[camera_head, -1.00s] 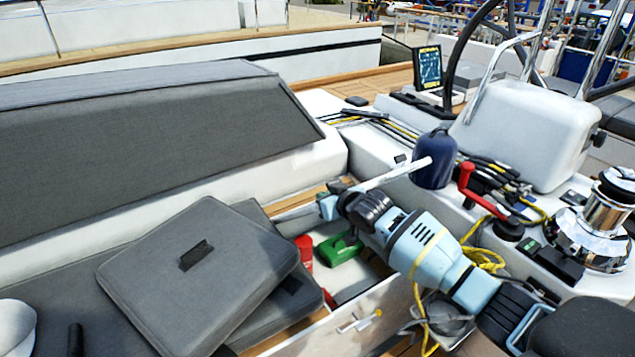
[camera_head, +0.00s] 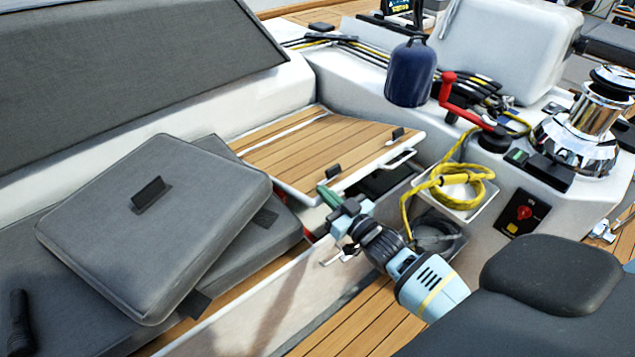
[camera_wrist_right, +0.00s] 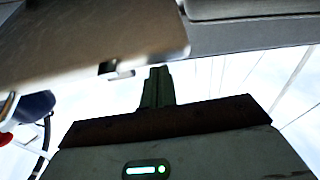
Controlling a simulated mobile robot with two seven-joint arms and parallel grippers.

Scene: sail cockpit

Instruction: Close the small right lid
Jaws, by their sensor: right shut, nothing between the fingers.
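The small right lid (camera_head: 325,145) has wooden slats and a white edge. In the head view it lies over the locker, sloping gently, with its front edge apart from the locker wall. A dark gap (camera_head: 378,180) shows under its right front part. My left gripper is out of view.
Grey cushions (camera_head: 150,230) lie stacked to the left of the lid. A yellow rope coil (camera_head: 455,185) hangs at an open bin to the right. Wooden floor (camera_head: 345,320) is clear in front.

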